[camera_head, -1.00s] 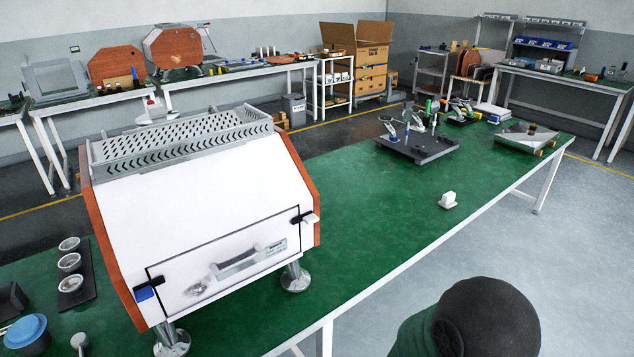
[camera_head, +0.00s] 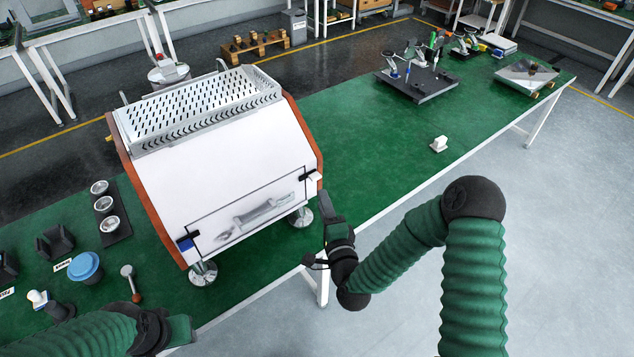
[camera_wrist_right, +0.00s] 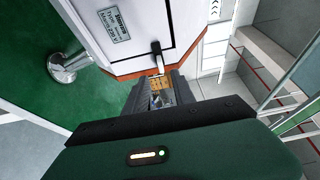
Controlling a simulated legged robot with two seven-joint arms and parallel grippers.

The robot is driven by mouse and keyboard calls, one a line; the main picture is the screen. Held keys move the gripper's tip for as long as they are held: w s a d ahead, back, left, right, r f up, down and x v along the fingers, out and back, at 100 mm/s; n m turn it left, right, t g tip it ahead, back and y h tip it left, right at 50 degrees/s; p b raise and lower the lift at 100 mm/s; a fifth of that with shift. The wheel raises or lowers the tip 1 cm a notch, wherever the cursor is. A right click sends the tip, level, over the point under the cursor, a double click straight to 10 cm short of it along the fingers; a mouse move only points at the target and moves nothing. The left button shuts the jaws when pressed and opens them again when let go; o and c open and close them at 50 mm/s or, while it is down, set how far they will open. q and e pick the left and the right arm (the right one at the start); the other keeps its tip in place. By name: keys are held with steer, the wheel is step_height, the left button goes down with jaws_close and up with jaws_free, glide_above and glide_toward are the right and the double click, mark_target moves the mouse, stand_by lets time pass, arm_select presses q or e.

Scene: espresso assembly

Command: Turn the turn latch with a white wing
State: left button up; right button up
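The turn latch with the white wing (camera_head: 314,176) is at the right edge of the front panel of the white espresso machine (camera_head: 215,165). In the right wrist view the latch has a black piece and its white wing (camera_wrist_right: 160,66) points toward my gripper. My right gripper (camera_head: 333,200) is just below and right of this latch. In the wrist view its fingers (camera_wrist_right: 156,92) stand apart, with the wing just ahead of or between their tips; contact cannot be told. My left gripper (camera_head: 180,332) is low at the left, and its fingers are unclear.
Another latch with a blue wing (camera_head: 187,243) is at the panel's lower left. Cups on a dark tray (camera_head: 118,232), a blue-lidded jar (camera_head: 86,267) and small tools lie left.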

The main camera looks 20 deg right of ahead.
mark_target(316, 180)
steer(key=w, duration=0.7)
steer(key=shift+w+d, duration=0.3)
steer(key=shift+w, duration=0.05)
steer(key=shift+a, duration=0.1)
jaws_close()
steer(key=shift+f, duration=0.1)
